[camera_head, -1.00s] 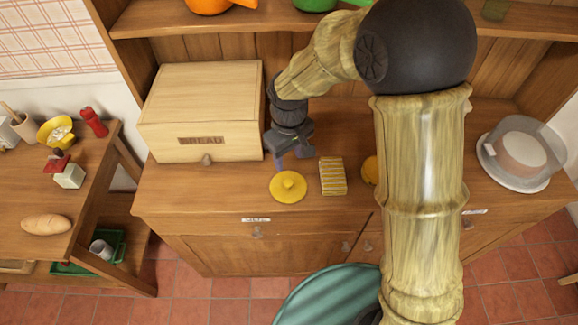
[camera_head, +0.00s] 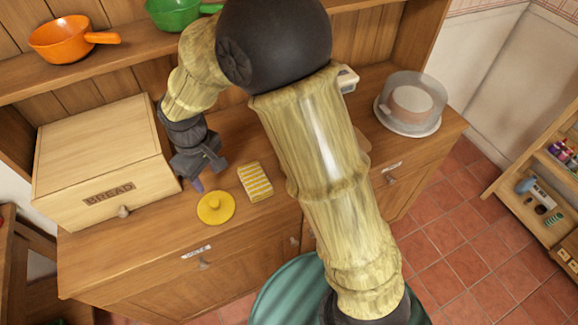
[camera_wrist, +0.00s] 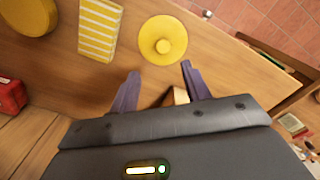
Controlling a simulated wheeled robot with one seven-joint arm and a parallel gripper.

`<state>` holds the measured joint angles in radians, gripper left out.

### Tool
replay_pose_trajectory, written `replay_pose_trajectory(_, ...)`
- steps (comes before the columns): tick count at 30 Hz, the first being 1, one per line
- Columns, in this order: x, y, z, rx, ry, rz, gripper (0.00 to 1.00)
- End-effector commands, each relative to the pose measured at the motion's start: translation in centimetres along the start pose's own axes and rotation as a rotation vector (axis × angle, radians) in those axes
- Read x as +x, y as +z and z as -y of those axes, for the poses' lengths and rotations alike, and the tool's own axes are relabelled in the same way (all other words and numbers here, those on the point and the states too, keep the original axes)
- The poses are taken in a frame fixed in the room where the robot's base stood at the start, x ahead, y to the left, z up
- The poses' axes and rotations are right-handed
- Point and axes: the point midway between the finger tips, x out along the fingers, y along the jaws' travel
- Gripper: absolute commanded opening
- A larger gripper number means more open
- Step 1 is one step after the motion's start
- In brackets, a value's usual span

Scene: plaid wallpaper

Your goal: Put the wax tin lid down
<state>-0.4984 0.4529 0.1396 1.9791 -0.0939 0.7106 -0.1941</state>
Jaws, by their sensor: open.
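The wax tin lid appears to be the round yellow disc with a small knob (camera_head: 215,207), lying flat on the wooden counter (camera_head: 130,262) near its front edge. It also shows in the wrist view (camera_wrist: 163,40), beyond my fingertips. My gripper (camera_head: 198,182) is open and empty, just behind the lid and beside the bread box. In the wrist view my two fingers (camera_wrist: 158,82) are spread apart, with a gap between them and the lid.
A yellow striped packet (camera_head: 255,182) lies right of the lid. The wooden bread box (camera_head: 105,165) stands left of my gripper. A clear-domed cake stand (camera_head: 410,105) is at the far right. Orange (camera_head: 68,40) and green (camera_head: 175,12) pans sit on the shelf above.

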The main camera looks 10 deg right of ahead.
Motion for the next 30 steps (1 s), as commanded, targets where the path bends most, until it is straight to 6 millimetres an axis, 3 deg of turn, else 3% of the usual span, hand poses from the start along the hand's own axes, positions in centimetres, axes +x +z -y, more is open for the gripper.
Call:
replay_pose_trajectory(5,-1.4,5.1,-4.5,0.200,0.022,-0.044,0.47)
replay_pose_trajectory(9,-2.6,12.6,-8.4,0.472,0.053,-0.108,0.47)
replay_pose_trajectory(12,-3.1,17.9,-9.9,0.666,0.076,-0.155,0.47)
replay_pose_trajectory(15,-3.3,21.8,-10.2,0.808,0.094,-0.191,0.47)
replay_pose_trajectory(19,-3.3,23.8,-10.2,0.886,0.104,-0.211,0.47)
replay_pose_trajectory(30,-3.8,23.8,-10.2,0.887,0.104,-0.211,0.47)
